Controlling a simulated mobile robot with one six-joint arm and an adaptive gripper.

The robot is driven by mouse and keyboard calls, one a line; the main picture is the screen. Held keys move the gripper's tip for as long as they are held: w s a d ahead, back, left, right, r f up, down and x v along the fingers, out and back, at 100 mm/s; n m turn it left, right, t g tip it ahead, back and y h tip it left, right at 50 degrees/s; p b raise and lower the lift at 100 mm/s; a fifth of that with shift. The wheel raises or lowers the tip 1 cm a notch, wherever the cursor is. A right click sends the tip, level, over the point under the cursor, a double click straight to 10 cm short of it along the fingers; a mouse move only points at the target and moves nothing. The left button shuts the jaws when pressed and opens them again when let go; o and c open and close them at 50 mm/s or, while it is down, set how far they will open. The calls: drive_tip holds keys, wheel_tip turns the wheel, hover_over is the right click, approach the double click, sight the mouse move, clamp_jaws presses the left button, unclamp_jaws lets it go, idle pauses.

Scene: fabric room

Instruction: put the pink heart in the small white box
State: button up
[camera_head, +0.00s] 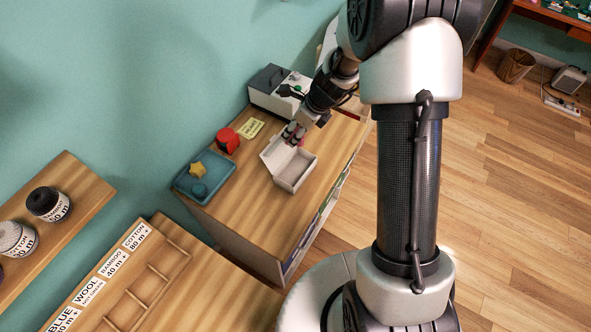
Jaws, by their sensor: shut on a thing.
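The small white box (296,176) stands open on the wooden cabinet top, its lid raised on the left side. My gripper (293,135) is just behind the box, at its far edge. It is shut on a small pink thing, the pink heart (299,138), of which only a bit shows between the fingers. The heart's outline is mostly hidden. The part of the box's inside that shows looks empty.
A blue tray (181,192) with a yellow star (196,169) and a blue round piece (199,191) lies to the left. A red object (228,140) and a yellow card (250,128) lie behind. A grey-and-white machine (267,91) stands at the back, close to my arm.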

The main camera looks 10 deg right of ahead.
wheel_tip(320, 180, down, 20)
drive_tip(key=b, duration=1)
drive_tip(key=shift+f, duration=0.15)
drive_tip(key=o, duration=0.4)
drive_tip(key=shift+b, duration=0.3)
drive_tip(key=o, duration=0.4)
